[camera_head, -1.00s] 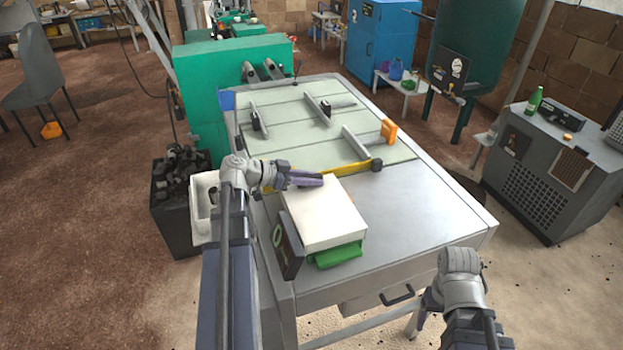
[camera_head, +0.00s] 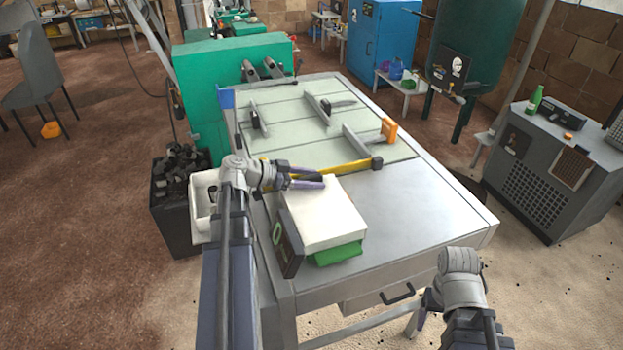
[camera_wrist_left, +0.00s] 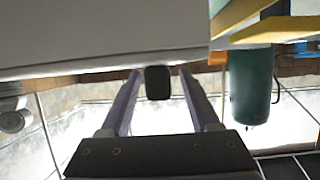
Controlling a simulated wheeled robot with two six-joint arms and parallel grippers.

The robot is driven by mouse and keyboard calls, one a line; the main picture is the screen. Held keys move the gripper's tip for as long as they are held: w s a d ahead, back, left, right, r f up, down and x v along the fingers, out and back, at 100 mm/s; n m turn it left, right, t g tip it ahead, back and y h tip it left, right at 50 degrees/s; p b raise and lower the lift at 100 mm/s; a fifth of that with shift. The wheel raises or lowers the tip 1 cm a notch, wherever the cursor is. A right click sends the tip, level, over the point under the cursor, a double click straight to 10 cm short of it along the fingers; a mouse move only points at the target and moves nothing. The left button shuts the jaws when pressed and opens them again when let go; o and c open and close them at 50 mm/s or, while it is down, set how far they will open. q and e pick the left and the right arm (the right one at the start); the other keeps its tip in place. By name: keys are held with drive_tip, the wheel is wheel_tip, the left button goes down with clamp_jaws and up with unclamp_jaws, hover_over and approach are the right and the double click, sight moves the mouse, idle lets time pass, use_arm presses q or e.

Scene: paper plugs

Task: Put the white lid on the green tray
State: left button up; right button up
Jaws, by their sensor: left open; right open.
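The white lid (camera_head: 325,215) lies flat over the green tray (camera_head: 337,253) near the front left of the table. Only the tray's front edge shows below the lid; the rest is hidden. My left gripper (camera_head: 308,180) is open at the lid's back edge, with its fingers apart. In the left wrist view the lid (camera_wrist_left: 100,35) fills the upper left, and the fingers of my left gripper (camera_wrist_left: 160,95) are spread with no lid between them. My right gripper (camera_head: 424,305) is low in front of the table, away from the lid, and partly hidden by its wrist.
A dark panel (camera_head: 288,245) stands along the lid's left side. A yellow bar (camera_head: 345,169) crosses the table behind it. Clamps and an orange-handled tool (camera_head: 388,130) lie farther back. The table's right part (camera_head: 420,210) is clear.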

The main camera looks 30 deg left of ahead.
use_arm(q)
drive_tip(key=p+v, duration=0.2)
drive_tip(key=v, duration=0.4)
drive_tip(key=shift+s+a+r+p, duration=0.15)
drive_tip(key=shift+s+r+p, duration=0.05)
drive_tip(key=shift+r+p, duration=0.15)
drive_tip(key=shift+s+a, duration=0.35)
drive_tip(key=shift+s, duration=0.1)
